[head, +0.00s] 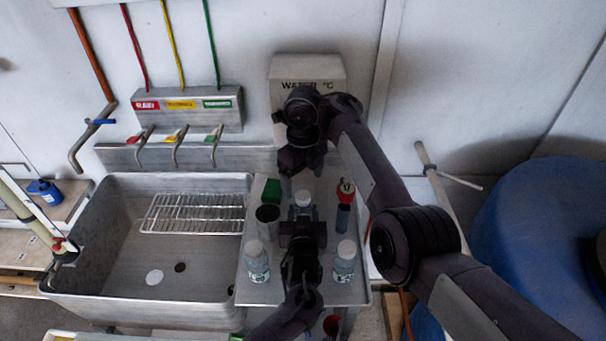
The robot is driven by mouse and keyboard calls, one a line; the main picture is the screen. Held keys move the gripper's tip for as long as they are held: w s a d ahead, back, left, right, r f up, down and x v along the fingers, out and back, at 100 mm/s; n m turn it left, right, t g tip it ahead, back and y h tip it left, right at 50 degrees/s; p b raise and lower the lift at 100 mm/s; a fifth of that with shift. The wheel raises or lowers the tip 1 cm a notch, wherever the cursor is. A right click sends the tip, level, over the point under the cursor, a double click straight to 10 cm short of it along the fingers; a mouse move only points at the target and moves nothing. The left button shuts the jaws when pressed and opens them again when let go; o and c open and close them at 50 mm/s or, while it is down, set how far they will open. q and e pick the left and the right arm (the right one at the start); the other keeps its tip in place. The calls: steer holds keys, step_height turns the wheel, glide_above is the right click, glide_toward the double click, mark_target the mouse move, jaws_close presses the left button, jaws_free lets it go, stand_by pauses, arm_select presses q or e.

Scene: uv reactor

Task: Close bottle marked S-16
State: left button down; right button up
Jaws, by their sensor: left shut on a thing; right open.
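Two small clear bottles with white tops stand on the metal side table: a left bottle (257,262) and a right bottle (344,262). A middle bottle (302,198) shows only its white top; the rest is hidden behind my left gripper (302,226). My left gripper is shut on this middle bottle, from the front. My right gripper (299,162) is open, pointing down, above and behind the middle bottle, apart from it. The labels are too small to read, so I cannot tell which bottle is S-16. I cannot tell whether the middle white top is a seated cap.
A metal cup (267,220), a green block (271,190) and a red-topped dark tube (344,205) stand near the middle bottle. The sink (110,250) with a wire rack (193,213) is at left. A grey "WATER °C" box (335,70) stands behind. A blue barrel (530,250) is at right.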

step_height(320, 180, up, 12)
stand_by(0.6)
arm_select(q)
steer(key=c, duration=0.7)
jaws_free()
steer(key=shift+s, duration=0.65)
steer(key=s, duration=0.2)
steer(key=s+r+b, duration=0.1)
steer(key=s, duration=0.3)
steer(key=shift+s+r, duration=0.2)
steer(key=shift+r, duration=0.05)
arm_select(e)
steer(key=shift+f, duration=0.7)
